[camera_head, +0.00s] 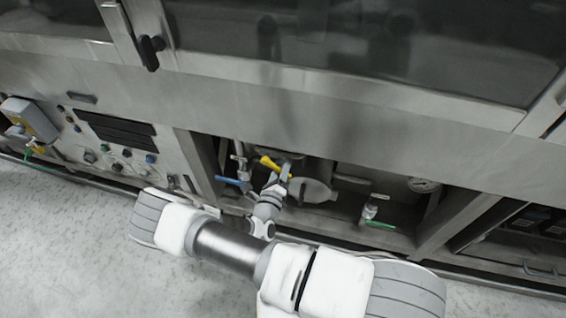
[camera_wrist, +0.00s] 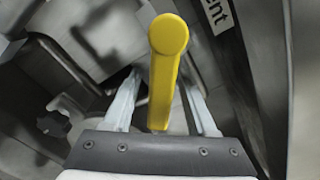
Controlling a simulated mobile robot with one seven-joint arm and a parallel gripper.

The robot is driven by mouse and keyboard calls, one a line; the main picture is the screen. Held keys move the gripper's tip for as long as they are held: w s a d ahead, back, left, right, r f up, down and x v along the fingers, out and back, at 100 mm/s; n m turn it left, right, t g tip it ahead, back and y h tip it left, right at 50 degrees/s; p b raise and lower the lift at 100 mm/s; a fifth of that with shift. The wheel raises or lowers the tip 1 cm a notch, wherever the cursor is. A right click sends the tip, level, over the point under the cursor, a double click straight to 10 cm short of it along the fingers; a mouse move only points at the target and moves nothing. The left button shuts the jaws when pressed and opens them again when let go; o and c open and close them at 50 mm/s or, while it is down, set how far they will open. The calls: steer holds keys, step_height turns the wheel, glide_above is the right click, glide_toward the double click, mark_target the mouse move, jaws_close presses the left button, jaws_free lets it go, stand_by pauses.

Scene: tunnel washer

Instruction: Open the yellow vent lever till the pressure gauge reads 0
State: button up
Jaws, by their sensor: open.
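The yellow vent lever (camera_head: 270,163) is inside the open lower bay of the washer. In the wrist view the lever (camera_wrist: 165,65) runs from its rounded end at the top down between my fingers. A partly cut-off label ending in "ent" is beside it. My gripper (camera_wrist: 162,100) is open, with one finger on each side of the lever; I cannot tell whether either touches it. In the head view my gripper (camera_head: 277,178) is at the lever, small and partly hidden. The round pressure gauge (camera_head: 424,185) is at the right of the bay; its reading is too small to tell.
A blue-handled valve (camera_head: 232,181) is just left of my gripper, and a green-handled valve (camera_head: 376,222) is to the right. A control panel (camera_head: 115,145) is at the left. The steel cabinet edge (camera_head: 330,140) overhangs the bay. The floor (camera_head: 60,240) in front is clear.

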steer(key=p+v, duration=0.2)
steer(key=v, duration=1.5)
steer(key=shift+s, duration=0.15)
